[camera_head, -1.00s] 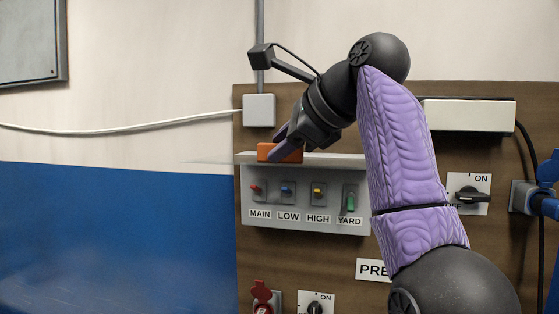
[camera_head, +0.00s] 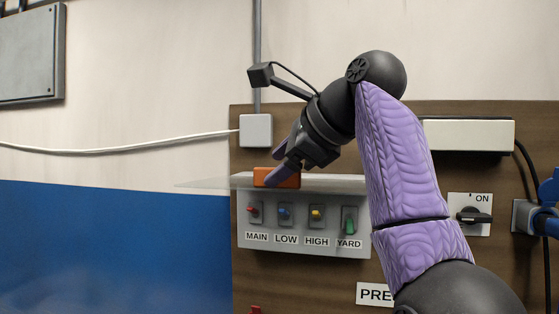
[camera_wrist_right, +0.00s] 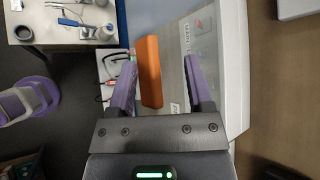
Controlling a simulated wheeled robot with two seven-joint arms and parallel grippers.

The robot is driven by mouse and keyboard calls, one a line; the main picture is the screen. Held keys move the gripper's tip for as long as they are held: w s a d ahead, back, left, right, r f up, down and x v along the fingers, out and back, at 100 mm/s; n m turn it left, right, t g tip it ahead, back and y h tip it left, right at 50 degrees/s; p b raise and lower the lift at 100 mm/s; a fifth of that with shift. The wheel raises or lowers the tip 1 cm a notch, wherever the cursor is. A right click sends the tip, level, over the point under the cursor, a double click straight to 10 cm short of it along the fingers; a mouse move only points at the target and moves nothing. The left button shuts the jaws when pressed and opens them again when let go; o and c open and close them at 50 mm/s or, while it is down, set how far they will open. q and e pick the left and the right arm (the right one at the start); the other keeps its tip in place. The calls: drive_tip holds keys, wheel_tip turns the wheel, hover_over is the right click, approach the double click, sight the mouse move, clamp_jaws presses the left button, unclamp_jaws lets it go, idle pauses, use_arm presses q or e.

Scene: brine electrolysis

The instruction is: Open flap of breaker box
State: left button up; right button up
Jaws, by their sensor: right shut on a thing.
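The breaker box (camera_head: 262,238) is a grey box on a brown board, with a row of switches labelled MAIN, LOW, HIGH and YARD in view. Its clear flap (camera_head: 207,184) stands out at the box top, roughly level, with an orange handle (camera_head: 277,177) on it. My right gripper (camera_head: 281,160) is at this handle, shut on it; one finger lies across its front. In the right wrist view the orange handle (camera_wrist_right: 149,70) lies between the two purple fingers, closer to the left one. My left gripper is not in view.
A small grey junction box (camera_head: 256,130) with a white cable is above the breaker box. A grey cabinet (camera_head: 30,55) hangs at the upper left.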

drive_tip(key=shift+d, duration=0.15)
drive_tip(key=shift+s+d+r+b, duration=0.15)
drive_tip(key=shift+s+r+b, duration=0.1)
drive_tip(key=shift+b, duration=0.1)
drive_tip(key=b+v, duration=0.1)
drive_tip(key=v, duration=0.8)
drive_tip(key=shift+b, duration=0.35)
